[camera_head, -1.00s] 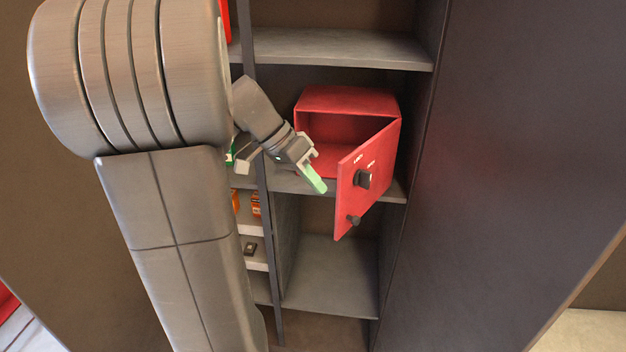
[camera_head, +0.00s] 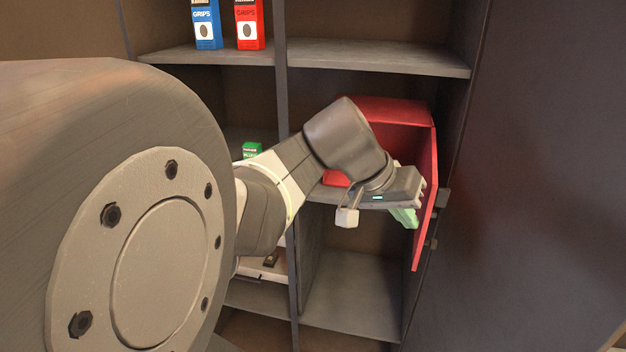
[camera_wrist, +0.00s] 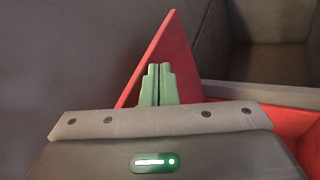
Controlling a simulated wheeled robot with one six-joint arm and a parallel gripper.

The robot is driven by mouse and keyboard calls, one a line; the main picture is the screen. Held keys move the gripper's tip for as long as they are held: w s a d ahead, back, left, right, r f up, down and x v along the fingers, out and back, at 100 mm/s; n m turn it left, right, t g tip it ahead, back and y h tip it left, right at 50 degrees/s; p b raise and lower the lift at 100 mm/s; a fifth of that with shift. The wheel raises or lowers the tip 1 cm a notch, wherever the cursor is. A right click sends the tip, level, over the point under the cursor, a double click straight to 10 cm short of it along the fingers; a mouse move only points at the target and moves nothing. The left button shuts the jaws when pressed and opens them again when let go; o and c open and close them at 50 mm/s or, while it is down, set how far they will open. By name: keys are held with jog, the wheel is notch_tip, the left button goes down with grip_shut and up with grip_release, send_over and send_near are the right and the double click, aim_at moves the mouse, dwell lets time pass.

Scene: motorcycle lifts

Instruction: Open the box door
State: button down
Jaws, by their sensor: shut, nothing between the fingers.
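The red box (camera_head: 395,108) sits on the middle shelf at the right of the cabinet, partly hidden behind my arm. Its red door (camera_head: 424,215) stands swung wide, seen nearly edge-on, with its dark knobs on the right side facing the cabinet's dark panel. My gripper (camera_head: 405,217) is at the inner face of the door; its green fingers are shut with nothing between them. In the wrist view the fingers (camera_wrist: 158,84) stand together in front of the red door (camera_wrist: 170,50). Whether they touch the door I cannot tell.
A blue box (camera_head: 207,25) and a red box (camera_head: 249,25) marked GRIPS stand on the upper shelf. A small green box (camera_head: 251,150) is behind my arm. A dark panel (camera_head: 540,180) rises right of the door. The compartment below (camera_head: 355,290) is empty.

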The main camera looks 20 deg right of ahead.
aim_at(428, 221)
jog(key=shift+s+d, duration=1.2)
jog(key=shift+d, duration=0.3)
